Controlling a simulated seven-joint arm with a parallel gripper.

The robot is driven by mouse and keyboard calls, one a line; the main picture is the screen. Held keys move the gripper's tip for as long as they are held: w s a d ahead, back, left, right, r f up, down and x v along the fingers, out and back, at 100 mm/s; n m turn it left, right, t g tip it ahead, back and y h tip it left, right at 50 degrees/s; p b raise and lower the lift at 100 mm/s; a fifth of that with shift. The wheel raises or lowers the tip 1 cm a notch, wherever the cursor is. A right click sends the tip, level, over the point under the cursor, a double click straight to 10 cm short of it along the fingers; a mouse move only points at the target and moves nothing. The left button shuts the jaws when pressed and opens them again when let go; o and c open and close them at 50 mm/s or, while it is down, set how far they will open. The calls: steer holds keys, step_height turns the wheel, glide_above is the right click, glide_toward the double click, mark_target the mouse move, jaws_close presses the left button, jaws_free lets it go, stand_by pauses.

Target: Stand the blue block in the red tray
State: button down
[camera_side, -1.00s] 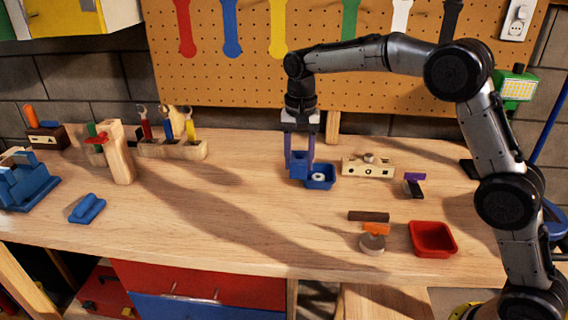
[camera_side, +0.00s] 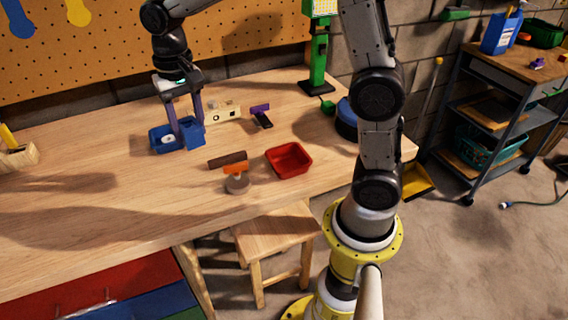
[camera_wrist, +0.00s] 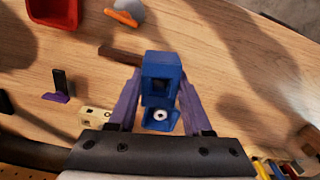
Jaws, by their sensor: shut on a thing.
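The blue block (camera_side: 194,134) is between the two purple fingers of my gripper (camera_side: 187,138), which is shut on it. It overlaps the right side of a small blue tray (camera_side: 157,141) in the side view; I cannot tell whether it touches it or the bench. In the wrist view the block (camera_wrist: 162,66) sits between the fingertips (camera_wrist: 158,88) and shows a dark opening in one face. The red tray (camera_side: 289,159) looks empty, to the right and nearer the bench's front edge. It is partly visible in the wrist view (camera_wrist: 52,17).
The blue tray holds a white ring (camera_side: 168,139). A dark brown bar (camera_side: 227,159) and an orange-topped round tool (camera_side: 236,178) lie left of the red tray. A wooden block (camera_side: 224,113) and a purple-and-black piece (camera_side: 261,116) lie behind. A green lamp (camera_side: 318,60) stands at back right.

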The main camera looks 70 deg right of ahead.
steer(key=s+d+r+m, duration=0.1)
steer(key=s+d, duration=0.2)
steer(key=s, duration=1.2)
steer(key=s+d+r+m, duration=0.1)
steer(key=s+d, duration=0.2)
steer(key=s, duration=1.2)
glide_above(288, 166)
steer(key=s, duration=0.1)
steer(key=f, duration=0.9)
steer(key=shift+a+f, duration=0.1)
steer(key=shift+a, duration=0.15)
steer(key=shift+w+d+f, duration=0.2)
steer(key=shift+w+f, duration=0.15)
steer(key=shift+f, duration=0.1)
steer(key=shift+w+f, duration=0.1)
steer(key=shift+f, duration=1.55)
steer(key=shift+f, duration=0.15)
steer(key=c, duration=0.6)
jaws_free()
